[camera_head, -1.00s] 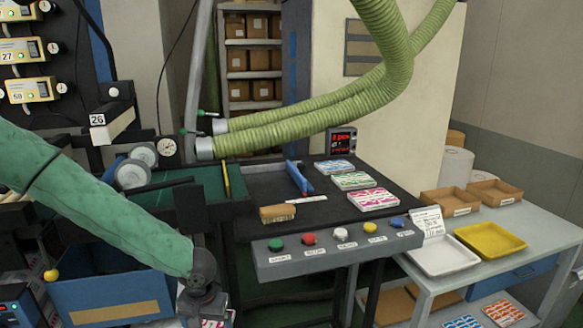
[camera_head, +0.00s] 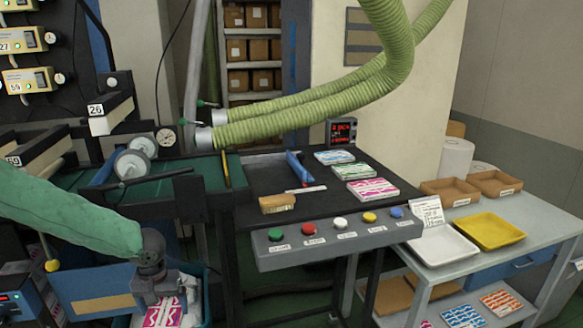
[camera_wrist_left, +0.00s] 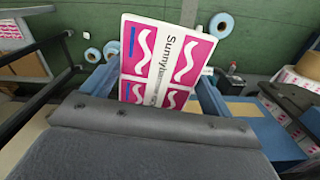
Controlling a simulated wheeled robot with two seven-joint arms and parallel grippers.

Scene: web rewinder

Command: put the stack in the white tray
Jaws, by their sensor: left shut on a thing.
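The stack, with a magenta and white printed top reading "Sunny...", hangs from my left gripper (camera_head: 160,290) near the bottom left of the head view, where its upper part (camera_head: 163,313) shows. The left wrist view shows the stack (camera_wrist_left: 170,58) in front of the dark gripper body, tilted, with its near edge hidden. My left gripper is shut on it. The white tray (camera_head: 445,246) stands empty on the grey table at the right, well away from the gripper. My right gripper is not in view.
The button panel (camera_head: 340,238) and black table (camera_head: 250,180) with blue, green and magenta stacks lie between gripper and tray. A yellow tray (camera_head: 490,231) and a sign (camera_head: 428,216) adjoin the white tray. Green hoses (camera_head: 310,105) hang above.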

